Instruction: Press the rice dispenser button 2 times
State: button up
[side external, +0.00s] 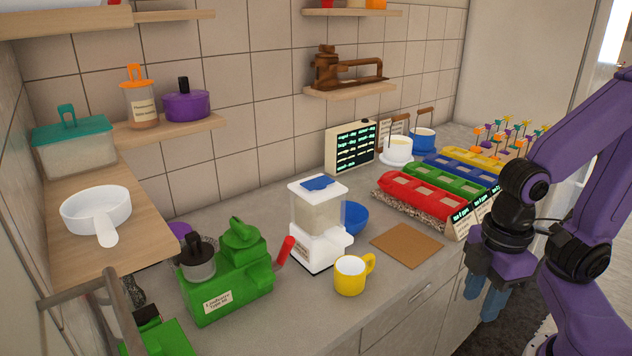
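The rice dispenser (316,248) stands on the grey counter in the middle of the side external view. It has a white base, a clear container (317,209) and a blue piece (318,183) on top. I cannot tell which part of it is the button. My gripper (484,295) hangs at the right, beyond the counter's front edge and well away from the dispenser. Its two blue fingers point down and look apart, with nothing seen between them.
A yellow mug (350,276) stands just in front of the dispenser, and a blue bowl (355,217) is behind it. A green machine (228,278) with a red handle is to its left. A brown board (407,245) and coloured bins (420,196) lie between dispenser and gripper.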

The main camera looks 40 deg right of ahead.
grip_shut()
dwell(1.4)
